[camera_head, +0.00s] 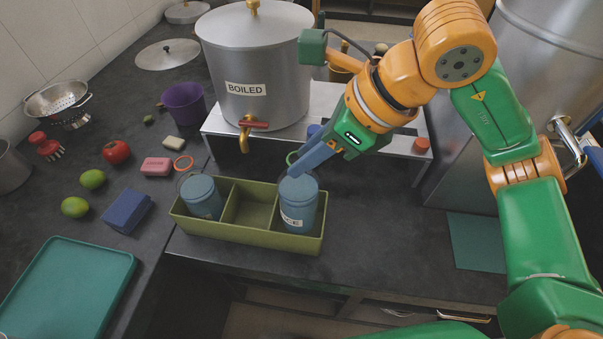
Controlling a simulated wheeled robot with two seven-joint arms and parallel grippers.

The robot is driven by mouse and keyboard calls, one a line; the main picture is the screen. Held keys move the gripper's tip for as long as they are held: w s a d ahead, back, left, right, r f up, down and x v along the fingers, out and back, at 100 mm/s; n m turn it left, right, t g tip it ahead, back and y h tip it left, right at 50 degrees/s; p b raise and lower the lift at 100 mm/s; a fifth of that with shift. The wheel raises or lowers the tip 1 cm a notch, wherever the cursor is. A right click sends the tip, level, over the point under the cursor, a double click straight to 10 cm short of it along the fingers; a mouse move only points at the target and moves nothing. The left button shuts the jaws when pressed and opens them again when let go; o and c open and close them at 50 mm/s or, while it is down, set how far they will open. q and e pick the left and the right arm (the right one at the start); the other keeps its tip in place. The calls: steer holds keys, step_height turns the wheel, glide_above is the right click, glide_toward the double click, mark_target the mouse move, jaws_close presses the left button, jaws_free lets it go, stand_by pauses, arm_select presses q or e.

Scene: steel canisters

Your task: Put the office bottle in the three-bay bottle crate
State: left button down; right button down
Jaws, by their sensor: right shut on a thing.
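The olive three-bay bottle crate (245,235) stands near the counter's front edge. A blue bottle (203,205) stands in its left bay, and its middle bay is empty. The office bottle (301,207), blue with a white label whose visible letters end in "CE", is upright at the right bay, its lower end inside the crate's outline. Whether its base touches the bay floor I cannot tell. My right gripper (291,172) comes down from the upper right and is shut on the top of the office bottle, partly covering it. My left gripper is not in view.
A large steel pot marked BOILED (255,65) with a tap stands on a low metal stand (220,123) just behind the crate. Fruit, a pink sponge (156,166), a blue block (128,211) and a teal tray (70,285) lie left.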

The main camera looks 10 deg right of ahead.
mark_target(310, 173)
step_height(310, 173, down, 4)
steer(key=shift+f, duration=0.25)
steer(key=c, duration=0.6)
jaws_free()
